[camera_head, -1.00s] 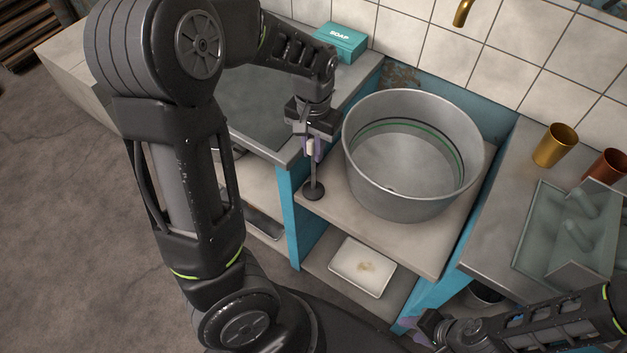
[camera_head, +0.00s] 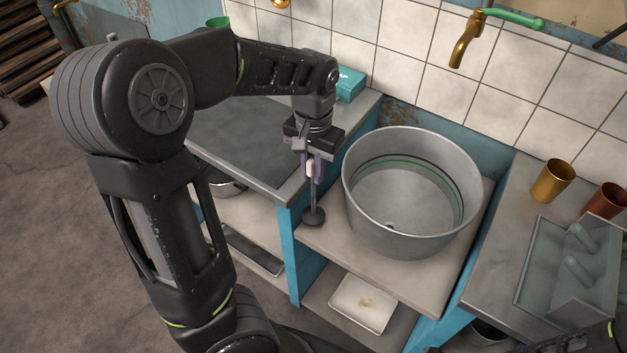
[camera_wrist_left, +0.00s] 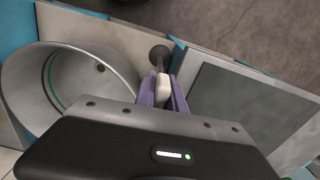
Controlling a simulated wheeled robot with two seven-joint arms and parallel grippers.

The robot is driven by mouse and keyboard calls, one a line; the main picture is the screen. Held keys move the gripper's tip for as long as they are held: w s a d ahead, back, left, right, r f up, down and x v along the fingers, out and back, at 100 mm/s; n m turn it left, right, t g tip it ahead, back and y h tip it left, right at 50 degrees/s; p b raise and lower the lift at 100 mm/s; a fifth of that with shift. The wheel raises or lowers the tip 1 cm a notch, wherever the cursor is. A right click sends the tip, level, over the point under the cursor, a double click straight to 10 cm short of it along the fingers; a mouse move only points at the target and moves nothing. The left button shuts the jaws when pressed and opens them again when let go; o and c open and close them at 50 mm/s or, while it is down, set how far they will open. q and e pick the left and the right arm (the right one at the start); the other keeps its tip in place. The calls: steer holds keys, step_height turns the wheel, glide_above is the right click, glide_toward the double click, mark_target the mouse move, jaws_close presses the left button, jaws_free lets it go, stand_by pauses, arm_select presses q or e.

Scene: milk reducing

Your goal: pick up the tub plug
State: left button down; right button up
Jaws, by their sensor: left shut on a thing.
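The tub plug (camera_head: 313,215) is a dark round disc on a thin upright rod with a pale handle at its top. My left gripper (camera_head: 311,170) points down with its purple fingers shut on the pale handle, which also shows in the left wrist view (camera_wrist_left: 163,88). The disc is over the left front corner of the shelf, beside the tub; I cannot tell whether it touches the shelf. The round grey metal tub (camera_head: 365,222) stands to the right of the plug, with a small dark hole in its floor. My right gripper is out of view.
A counter with a dark top (camera_head: 245,140) is left of the plug. A teal soap box (camera_head: 350,86) sits behind. A brass tap (camera_head: 464,45) is on the tiled wall. At right are a gold cup (camera_head: 553,181), a copper cup (camera_head: 606,201) and a greenish rack (camera_head: 545,260).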

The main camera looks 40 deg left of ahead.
arm_select(q)
step_height(320, 180, up, 12)
steer(key=shift+r, duration=0.15)
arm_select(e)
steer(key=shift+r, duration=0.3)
arm_select(q)
steer(key=shift+p, duration=0.3)
